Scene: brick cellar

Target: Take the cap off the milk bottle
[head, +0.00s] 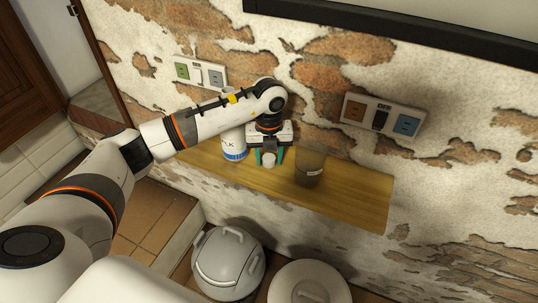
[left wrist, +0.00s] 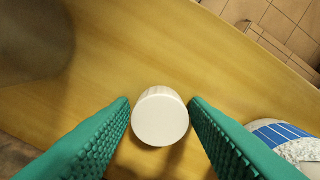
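The milk bottle (head: 233,144) stands on the wooden shelf, white with a blue band and part of its lettering showing; my left arm hides its top in the head view. Part of its side, blue and white, shows at the lower right of the left wrist view (left wrist: 288,138). My left gripper (head: 269,161) is beside the bottle, to its right, pointing down. Its green fingers (left wrist: 160,108) are closed against both sides of a round white cap (left wrist: 160,118), apart from the bottle. The cap also shows in the head view (head: 268,159). My right gripper is not in view.
A dark see-through cup (head: 310,168) stands on the shelf (head: 355,198) just right of my left gripper. The shelf's right end is bare. Wall sockets (head: 382,116) are behind. A grey lidded bin (head: 228,262) and a round pale lid (head: 310,285) are below.

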